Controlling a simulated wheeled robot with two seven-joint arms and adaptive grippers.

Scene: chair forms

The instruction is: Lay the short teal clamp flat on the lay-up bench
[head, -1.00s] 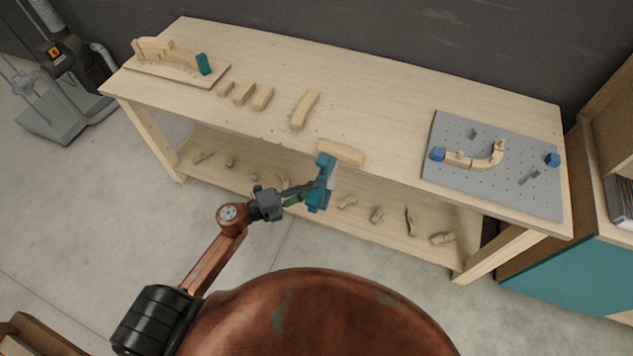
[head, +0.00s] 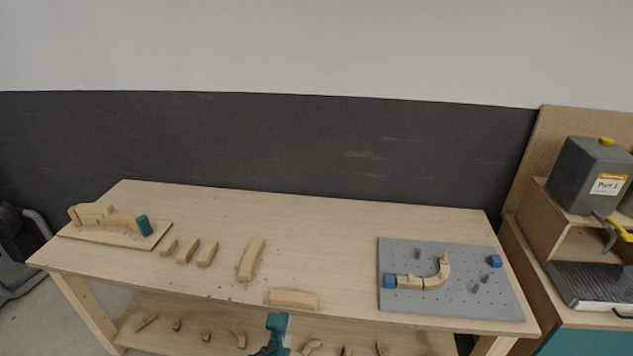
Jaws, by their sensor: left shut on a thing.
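The teal clamp (head: 278,322) shows at the bottom of the head view, in front of the bench's front edge and below a wooden block. My left gripper (head: 268,351) is shut on it; only a small dark part of the gripper shows at the bottom edge. The clamp stands roughly upright in the picture and its lower part is cut off. The lay-up bench (head: 330,235) is a pale wooden table with a lower shelf. My right gripper is out of view.
Wooden pieces (head: 208,253) lie on the bench, with a straight block (head: 294,299) near the front edge. A grey pegboard (head: 455,300) with blue blocks and a curved piece is at right. A model on a board (head: 115,238) is at left. The bench's back middle is clear.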

